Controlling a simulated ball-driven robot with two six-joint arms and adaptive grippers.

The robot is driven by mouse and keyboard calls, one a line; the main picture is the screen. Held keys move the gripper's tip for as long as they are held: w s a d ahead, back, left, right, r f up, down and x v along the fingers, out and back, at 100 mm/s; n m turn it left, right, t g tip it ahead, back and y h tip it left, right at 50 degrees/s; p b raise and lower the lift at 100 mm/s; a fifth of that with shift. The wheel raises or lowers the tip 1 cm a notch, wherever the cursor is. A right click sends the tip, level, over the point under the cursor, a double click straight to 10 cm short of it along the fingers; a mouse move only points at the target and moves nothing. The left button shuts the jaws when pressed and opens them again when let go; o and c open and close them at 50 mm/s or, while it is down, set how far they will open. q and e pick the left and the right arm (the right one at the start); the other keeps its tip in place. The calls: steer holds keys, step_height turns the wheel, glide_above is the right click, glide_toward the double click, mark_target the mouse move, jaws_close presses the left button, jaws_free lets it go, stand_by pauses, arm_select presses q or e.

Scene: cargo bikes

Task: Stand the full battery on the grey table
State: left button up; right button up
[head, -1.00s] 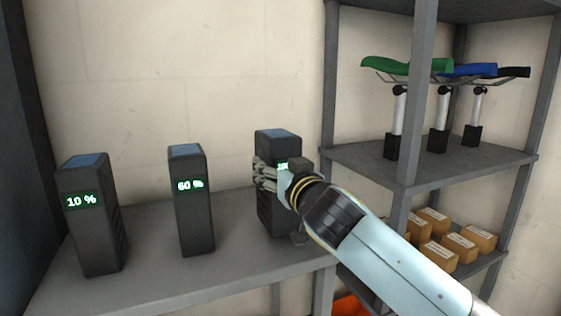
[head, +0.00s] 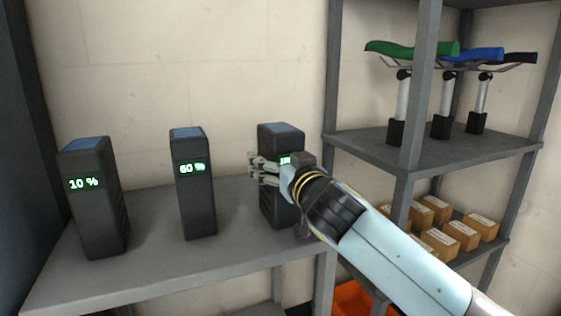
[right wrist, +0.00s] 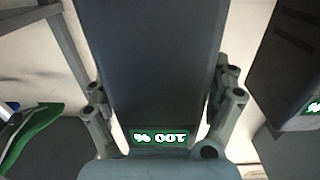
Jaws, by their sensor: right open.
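The full battery (head: 279,139) is a dark upright block with a blue top, standing at the right end of a grey shelf. Its lit display reads 100 % in the right wrist view (right wrist: 160,137), where it appears upside down; in the head view my gripper partly covers it. My right gripper (head: 277,170) is open in front of this battery, with one finger on each side of it in the wrist view. I cannot tell whether the fingers touch it. My left gripper is not in view.
Two similar batteries stand to the left on the grey shelf (head: 150,268), reading 60 % (head: 194,205) and 10 % (head: 98,215). A grey rack (head: 400,148) at right holds saddles on posts and several cardboard boxes (head: 440,243). An orange bin (head: 352,298) is low down.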

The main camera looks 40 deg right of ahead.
steer(key=shift+s, duration=0.15)
steer(key=v, duration=1.1)
steer(key=shift+s+b, duration=0.4)
steer(key=shift+b, duration=0.05)
steer(key=shift+a, duration=0.15)
